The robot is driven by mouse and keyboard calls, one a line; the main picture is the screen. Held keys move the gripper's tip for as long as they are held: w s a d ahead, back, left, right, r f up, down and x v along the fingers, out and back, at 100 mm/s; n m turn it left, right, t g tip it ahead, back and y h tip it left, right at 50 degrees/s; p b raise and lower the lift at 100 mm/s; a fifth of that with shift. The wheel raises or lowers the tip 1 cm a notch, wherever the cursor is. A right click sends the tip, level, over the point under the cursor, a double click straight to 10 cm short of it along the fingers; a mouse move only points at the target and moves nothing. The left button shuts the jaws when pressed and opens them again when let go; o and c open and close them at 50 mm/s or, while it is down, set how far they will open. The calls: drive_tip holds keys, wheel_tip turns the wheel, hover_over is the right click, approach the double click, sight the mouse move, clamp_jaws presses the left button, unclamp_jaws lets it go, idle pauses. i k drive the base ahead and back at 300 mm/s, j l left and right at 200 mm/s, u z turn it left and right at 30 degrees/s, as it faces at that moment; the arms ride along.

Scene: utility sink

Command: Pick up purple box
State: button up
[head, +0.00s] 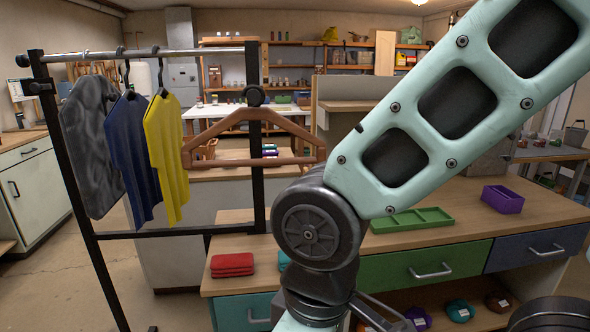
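The purple box (502,199) is a small, open-topped box. It stands on the wooden counter top (465,218) at the right, above the blue drawer, and nothing seems to cover it. My gripper cannot be made out in this view. My pale green arm crosses the middle and upper right of the picture, left of and above the box.
A green divided tray (411,220) lies left of the box on the counter. Red folded cloths (232,265) lie at the counter's left end. A black clothes rack (150,234) with shirts and a wooden hanger (250,162) stands at left. Bare counter separates tray and box.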

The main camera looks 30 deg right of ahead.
sight(500, 197)
drive_tip(key=l, duration=0.4)
drive_tip(key=k+l+z, duration=0.1)
drive_tip(key=l, duration=0.3)
drive_tip(key=z, duration=1.45)
drive_tip(key=l+u, duration=0.2)
drive_tip(key=u, duration=0.3)
drive_tip(key=i+l+u, duration=0.1)
drive_tip(key=l+u, duration=0.15)
drive_tip(key=u, duration=0.25)
drive_tip(key=l+u, duration=0.15)
drive_tip(key=l, duration=0.55)
drive_tip(key=k+l+u, duration=0.15)
drive_tip(key=l, duration=0.5)
drive_tip(key=l+u, duration=0.2)
drive_tip(key=l, duration=0.5)
